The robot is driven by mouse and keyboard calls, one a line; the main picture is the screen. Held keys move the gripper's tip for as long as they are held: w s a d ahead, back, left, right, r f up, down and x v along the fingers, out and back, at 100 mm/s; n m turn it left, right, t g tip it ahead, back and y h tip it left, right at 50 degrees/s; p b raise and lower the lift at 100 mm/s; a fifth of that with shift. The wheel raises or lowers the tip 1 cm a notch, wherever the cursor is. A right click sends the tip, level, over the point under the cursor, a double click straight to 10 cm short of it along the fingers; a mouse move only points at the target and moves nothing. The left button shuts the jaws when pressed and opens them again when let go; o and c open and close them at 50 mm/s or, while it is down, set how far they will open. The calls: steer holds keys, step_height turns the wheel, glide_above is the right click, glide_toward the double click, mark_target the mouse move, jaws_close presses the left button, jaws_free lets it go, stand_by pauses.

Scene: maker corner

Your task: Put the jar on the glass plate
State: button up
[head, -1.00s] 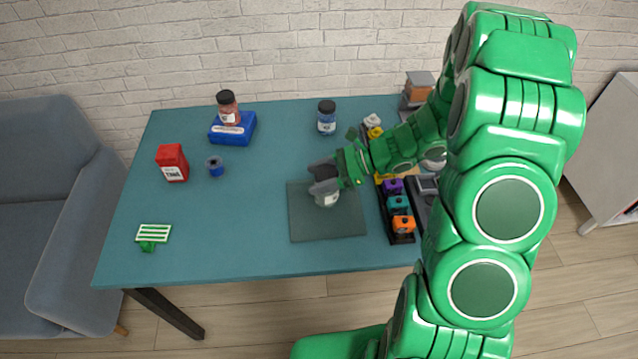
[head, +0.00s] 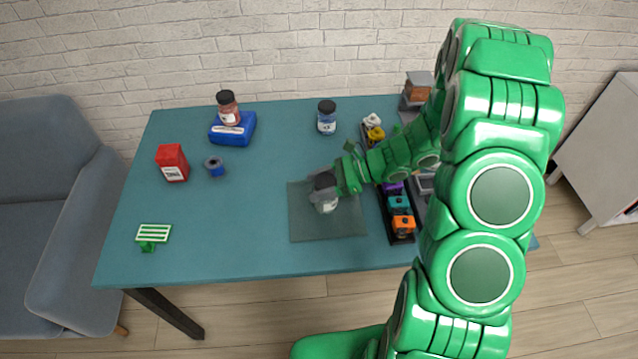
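The glass plate (head: 345,226) is a dark, see-through square lying flat near the front right of the teal table. A jar (head: 327,206) with a dark lid and a pale label is over the plate's upper middle. It looks upright, but I cannot tell whether its base touches the plate. My gripper (head: 321,187) is at the jar's upper part, with grey fingers beside the lid. The fingers partly hide the jar, and whether they press on it is too small to tell.
A blue jar (head: 327,118) stands at the back. A brown jar (head: 228,108) stands on a blue box (head: 232,130). A red box (head: 172,163), a blue spool (head: 214,167) and a green-white rack (head: 153,234) are left. A dark tray (head: 402,236) with coloured items borders the plate's right.

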steer(key=o, duration=0.5)
steer(key=shift+c, duration=0.2)
